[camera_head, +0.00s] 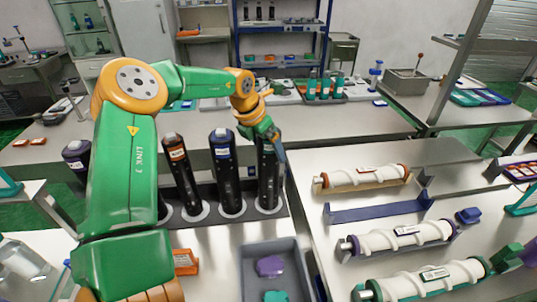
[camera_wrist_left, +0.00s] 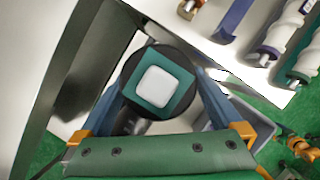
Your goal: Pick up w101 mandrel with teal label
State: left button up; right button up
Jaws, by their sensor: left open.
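The mandrel with the teal label (camera_head: 268,178) is a black upright cylinder at the right end of the rack. Its label face is mostly hidden in the head view. In the left wrist view its round black top (camera_wrist_left: 157,88) shows a teal square with a white cap. My left gripper (camera_head: 272,147) is open at the mandrel's upper end, with its blue fingers on either side of it in the wrist view. Whether they touch it I cannot tell. My right gripper is not in view.
Other black mandrels stand to the left: blue-labelled (camera_head: 228,180), orange-labelled (camera_head: 183,178) and purple-labelled (camera_head: 77,158). A grey bin (camera_head: 249,256) sits in front of the rack. White-wrapped rollers (camera_head: 362,177) lie on the right-hand table. My left arm covers part of the rack.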

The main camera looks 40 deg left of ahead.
pick_arm(q)
jog(key=shift+w+f, duration=0.4)
jog(key=shift+w, duration=0.05)
jog(key=shift+s+r, duration=0.1)
jog(key=shift+s, duration=0.05)
jog(key=c, duration=1.1)
grip_shut()
jog(key=shift+r, duration=0.1)
